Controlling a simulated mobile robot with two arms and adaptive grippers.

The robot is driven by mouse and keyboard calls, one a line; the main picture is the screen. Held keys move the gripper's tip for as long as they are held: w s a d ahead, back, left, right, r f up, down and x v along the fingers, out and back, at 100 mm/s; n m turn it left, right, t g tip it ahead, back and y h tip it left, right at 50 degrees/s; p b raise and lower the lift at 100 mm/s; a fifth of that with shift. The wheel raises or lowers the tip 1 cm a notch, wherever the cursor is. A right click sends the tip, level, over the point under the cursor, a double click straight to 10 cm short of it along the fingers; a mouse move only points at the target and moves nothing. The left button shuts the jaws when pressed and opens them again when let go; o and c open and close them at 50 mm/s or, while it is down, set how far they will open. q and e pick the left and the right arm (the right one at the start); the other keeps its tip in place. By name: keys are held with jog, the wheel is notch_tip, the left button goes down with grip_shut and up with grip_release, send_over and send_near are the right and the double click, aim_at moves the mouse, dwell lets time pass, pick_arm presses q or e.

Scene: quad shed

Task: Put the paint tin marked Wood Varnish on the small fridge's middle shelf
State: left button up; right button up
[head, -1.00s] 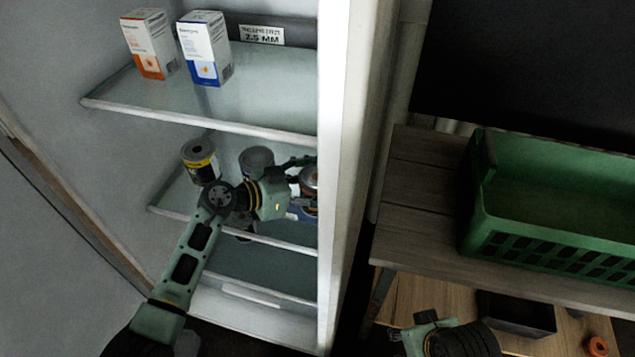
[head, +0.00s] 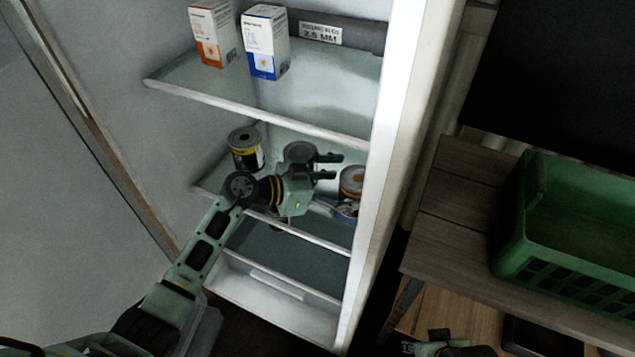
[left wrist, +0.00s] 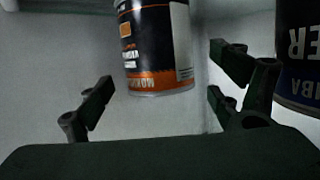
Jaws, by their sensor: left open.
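The small fridge (head: 410,90) stands open. On the shelf below its top visible glass shelf are a yellow-and-black tin (head: 246,150), a grey-lidded tin (head: 299,151) and a tin with an orange-marked lid (head: 352,180). My left gripper (head: 330,167) is open and empty among them, pointing right, with the orange-marked tin just beyond its fingers. In the left wrist view a dark tin with an orange band (left wrist: 155,45) appears ahead between the open fingers, apart from them. Its lettering looks upside down; I cannot read Wood Varnish for certain. My right gripper (head: 445,345) shows only partly at the bottom edge.
An orange-and-white box (head: 212,35) and a blue-and-white box (head: 265,42) stand on the upper shelf (head: 330,110). A blue-banded tin (left wrist: 298,75) is close at right in the wrist view. A green crate (head: 560,270) sits on a wooden bench right of the fridge.

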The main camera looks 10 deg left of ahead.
pick_arm(q)
jog(key=p+v, duration=0.1)
jog(key=v, duration=0.7)
pick_arm(e)
notch_tip(320, 180, down, 7)
jog(key=shift+s, duration=0.35)
jog(key=shift+r, duration=0.1)
